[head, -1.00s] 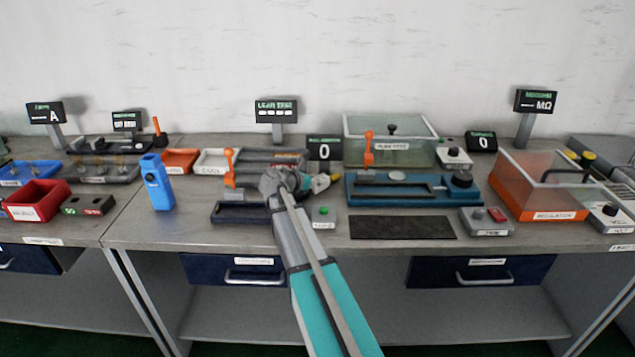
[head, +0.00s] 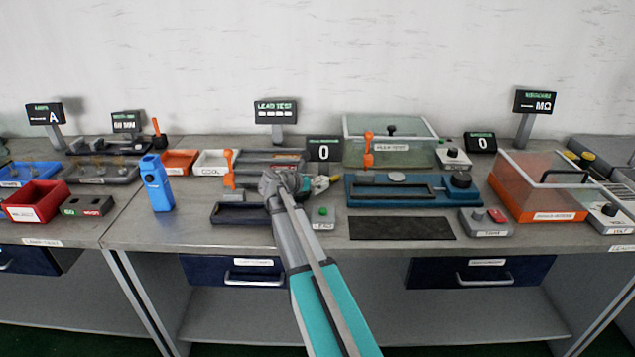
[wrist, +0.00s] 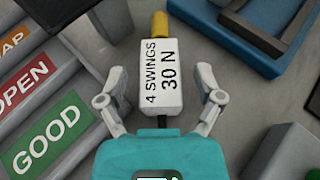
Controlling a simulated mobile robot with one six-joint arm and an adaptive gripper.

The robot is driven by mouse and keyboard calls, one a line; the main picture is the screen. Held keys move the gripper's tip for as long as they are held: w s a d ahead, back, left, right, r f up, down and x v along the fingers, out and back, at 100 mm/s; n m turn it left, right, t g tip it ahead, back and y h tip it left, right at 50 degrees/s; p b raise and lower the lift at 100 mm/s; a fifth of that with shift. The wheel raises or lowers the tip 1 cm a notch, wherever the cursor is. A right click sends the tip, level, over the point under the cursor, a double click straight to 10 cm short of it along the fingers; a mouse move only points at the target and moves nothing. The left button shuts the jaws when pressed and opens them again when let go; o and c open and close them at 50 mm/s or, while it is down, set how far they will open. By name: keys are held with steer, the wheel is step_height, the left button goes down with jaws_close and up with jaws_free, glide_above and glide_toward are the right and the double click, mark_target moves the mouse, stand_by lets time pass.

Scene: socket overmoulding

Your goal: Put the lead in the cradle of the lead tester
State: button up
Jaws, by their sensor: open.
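My gripper (wrist: 162,78) is open in the wrist view, with one finger on each side of a white block (wrist: 161,72) marked "4 SWINGS 30 N". The block has a yellow end (wrist: 160,25) and a dark piece at its near end. Gaps show between fingers and block. I cannot tell whether this is the lead. In the head view my gripper (head: 306,184) is over the bench, with the yellow end just right of it. The "LEAD TEST" display (head: 276,111) stands behind, with an orange lever (head: 229,167) at left. My arm partly hides the area; no cradle shows clearly.
Lanes marked "GOOD" (wrist: 45,132) and "OPEN" (wrist: 28,82) lie left of the gripper in the wrist view. A blue fixture (head: 375,190) is to the right. A grey box with a green button (head: 323,216) is close by. A black mat (head: 402,228) lies clear in front.

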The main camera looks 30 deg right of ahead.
steer(key=p+v, duration=0.4)
steer(key=v, duration=0.8)
stand_by(0.5)
